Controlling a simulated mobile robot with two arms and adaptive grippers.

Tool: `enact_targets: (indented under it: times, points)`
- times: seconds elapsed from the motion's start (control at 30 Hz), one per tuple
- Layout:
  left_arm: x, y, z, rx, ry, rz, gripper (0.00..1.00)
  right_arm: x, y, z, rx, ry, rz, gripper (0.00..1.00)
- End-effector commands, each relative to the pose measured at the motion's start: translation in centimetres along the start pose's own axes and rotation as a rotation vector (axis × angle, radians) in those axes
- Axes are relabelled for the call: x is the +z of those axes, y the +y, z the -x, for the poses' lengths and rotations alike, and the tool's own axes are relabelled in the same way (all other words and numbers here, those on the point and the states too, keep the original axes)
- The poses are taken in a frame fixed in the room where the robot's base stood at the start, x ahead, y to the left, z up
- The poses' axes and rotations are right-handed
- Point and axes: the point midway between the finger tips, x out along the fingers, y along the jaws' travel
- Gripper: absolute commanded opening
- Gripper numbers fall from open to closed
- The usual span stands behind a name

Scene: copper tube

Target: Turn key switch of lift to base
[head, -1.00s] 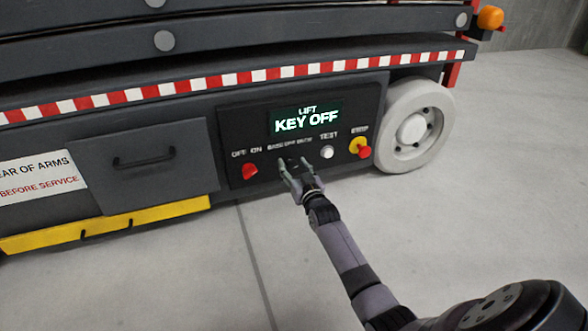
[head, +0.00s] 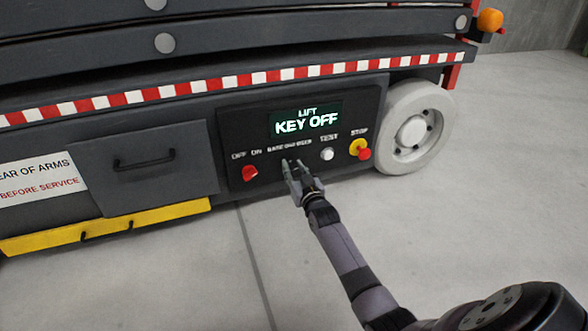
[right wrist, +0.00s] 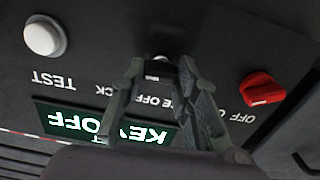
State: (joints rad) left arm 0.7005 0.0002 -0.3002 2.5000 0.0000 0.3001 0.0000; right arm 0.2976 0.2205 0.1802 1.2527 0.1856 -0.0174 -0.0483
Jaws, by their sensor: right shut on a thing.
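The lift's control panel (head: 350,105) is on the side of the lift, and its display (head: 306,119) reads "LIFT KEY OFF". My right gripper (head: 291,169) is at the key switch, below the base/off/deck label. In the right wrist view the picture is upside down, and the two fingers of the gripper (right wrist: 160,68) are closed around the key switch (right wrist: 160,62). Only a small part of the switch shows between the fingertips, so its exact angle is hard to tell. My left gripper is not in view.
A red off/on switch (head: 249,172) is left of the key switch. A white test button (head: 327,154) and a red stop button (head: 364,154) are to its right. A white wheel (head: 414,128) stands right of the panel. The floor in front is clear.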

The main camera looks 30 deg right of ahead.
Motion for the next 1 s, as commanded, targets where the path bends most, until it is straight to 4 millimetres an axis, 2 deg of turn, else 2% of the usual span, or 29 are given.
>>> enact_targets:
  times: [0.27, 0.5, 1.0]
  points:
    - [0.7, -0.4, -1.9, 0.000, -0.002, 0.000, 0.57, -0.3, -0.1, 0.0, -0.001, -0.004, 0.130, 0.00]
    - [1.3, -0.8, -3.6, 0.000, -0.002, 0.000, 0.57, -0.3, -0.2, 0.0, -0.001, -0.003, 0.329, 0.00]
    - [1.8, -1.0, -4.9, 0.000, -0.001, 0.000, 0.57, 0.1, -0.3, 0.0, -0.002, -0.001, 0.687, 0.00]
